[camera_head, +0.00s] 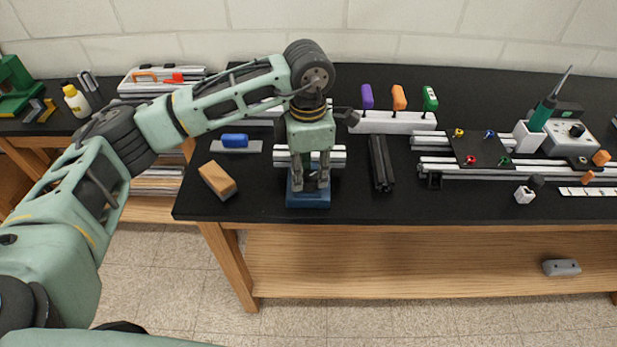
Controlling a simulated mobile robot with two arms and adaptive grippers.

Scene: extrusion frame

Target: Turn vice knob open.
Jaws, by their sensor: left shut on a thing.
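The blue vice (308,200) stands near the front edge of the black bench, left of the picture's middle. My left arm comes in from the left and reaches over it. My left gripper (310,184) points down, with its fingers right at the vice. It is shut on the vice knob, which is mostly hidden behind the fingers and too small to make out. How far the vice jaws stand apart cannot be seen. My right gripper is not in view.
A wooden block (218,180) and a blue-handled tool (235,140) lie left of the vice. Dark extrusions (381,163) lie to its right. A white rack (390,122) holds purple, orange and green handles. Bare bench lies along the front right of the vice.

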